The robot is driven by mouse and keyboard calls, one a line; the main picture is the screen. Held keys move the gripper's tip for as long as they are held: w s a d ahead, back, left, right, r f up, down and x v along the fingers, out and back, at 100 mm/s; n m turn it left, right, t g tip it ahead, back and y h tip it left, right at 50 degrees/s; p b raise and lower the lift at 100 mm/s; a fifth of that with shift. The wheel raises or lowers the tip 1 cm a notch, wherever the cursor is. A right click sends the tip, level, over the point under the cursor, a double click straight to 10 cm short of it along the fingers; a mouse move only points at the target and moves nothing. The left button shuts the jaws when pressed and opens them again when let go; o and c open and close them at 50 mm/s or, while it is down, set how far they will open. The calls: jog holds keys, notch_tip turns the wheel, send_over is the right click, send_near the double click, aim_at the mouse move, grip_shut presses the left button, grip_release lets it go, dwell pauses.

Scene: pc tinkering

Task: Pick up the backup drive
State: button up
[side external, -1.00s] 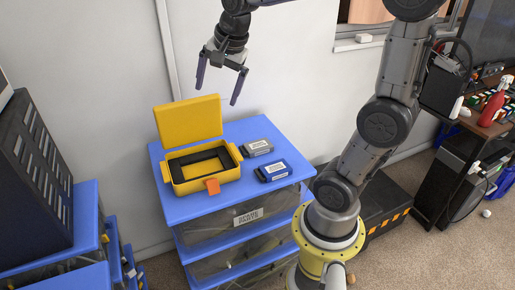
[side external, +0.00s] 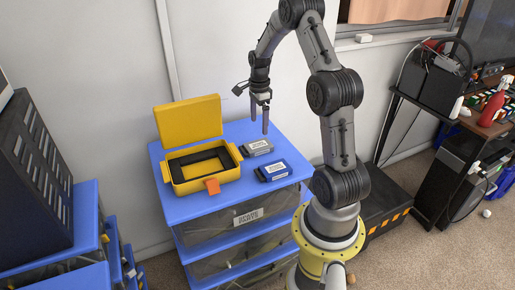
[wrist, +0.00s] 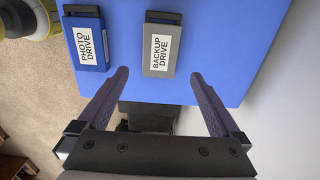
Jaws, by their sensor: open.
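The backup drive (wrist: 161,45) is a grey box with a white label reading "BACKUP DRIVE", lying flat on the blue top. In the side external view it is the grey drive (side external: 257,148) behind the blue one. The blue photo drive (wrist: 86,40) lies beside it, a gap apart, and also shows in the side view (side external: 273,171). My gripper (side external: 260,128) is open and empty, pointing down above the back edge near the backup drive. In the wrist view its fingers (wrist: 158,82) are spread wide, with the backup drive ahead between their lines, apart from them.
A yellow case (side external: 203,170) with its lid raised and an orange latch stands left of the drives on the blue drawer unit (side external: 215,207). The white wall is close behind. The top's right front corner is clear.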

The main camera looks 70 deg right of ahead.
aim_at(257, 145)
jog(key=f, duration=0.9)
jog(key=shift+w+a+f, duration=0.1)
jog(key=shift+w+a, duration=0.15)
jog(key=c, duration=1.4)
jog(key=shift+r, duration=0.2)
